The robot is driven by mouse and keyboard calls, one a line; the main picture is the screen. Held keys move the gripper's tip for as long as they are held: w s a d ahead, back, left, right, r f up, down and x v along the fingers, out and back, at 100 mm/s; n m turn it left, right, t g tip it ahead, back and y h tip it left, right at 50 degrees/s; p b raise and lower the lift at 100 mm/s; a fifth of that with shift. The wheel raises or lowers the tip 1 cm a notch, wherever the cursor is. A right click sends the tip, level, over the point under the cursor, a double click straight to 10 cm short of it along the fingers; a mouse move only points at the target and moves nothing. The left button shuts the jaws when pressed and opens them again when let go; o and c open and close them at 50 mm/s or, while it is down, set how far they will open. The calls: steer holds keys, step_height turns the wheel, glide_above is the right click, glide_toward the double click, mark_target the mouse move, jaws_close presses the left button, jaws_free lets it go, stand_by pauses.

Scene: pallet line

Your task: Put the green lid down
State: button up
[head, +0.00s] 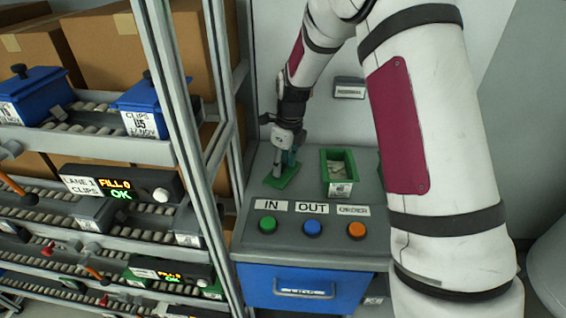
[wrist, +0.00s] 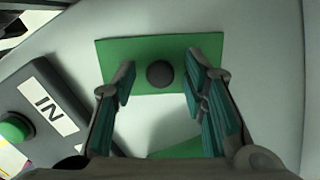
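The green lid (head: 280,181) lies flat on the grey top of the blue cabinet, left of the open green bin (head: 328,176). In the wrist view the lid (wrist: 115,52) has a round dark knob (wrist: 160,74) in its middle. My gripper (head: 287,162) is low over the lid. In the wrist view its fingers (wrist: 158,84) stand apart on both sides of the knob, with a gap on each side. The gripper is open and holds nothing. The knob is hidden behind the gripper in the head view.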

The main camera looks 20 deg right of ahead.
mark_target(287, 174)
steer(key=shift+r, duration=0.1)
step_height(287, 174, up, 12)
steer(key=s+f, duration=0.1)
steer(key=s+r+n+t, duration=0.1)
steer(key=s+r+n, duration=0.6)
steer(key=s+r, duration=0.1)
steer(key=s+r+n+t+h, duration=0.1)
steer(key=s+r+n+t, duration=0.1)
steer(key=s+n, duration=1.8)
steer(key=s, duration=0.4)
steer(key=shift+s+r+n+b, duration=0.3)
steer(key=shift+s, duration=0.1)
steer(key=shift+d, duration=0.1)
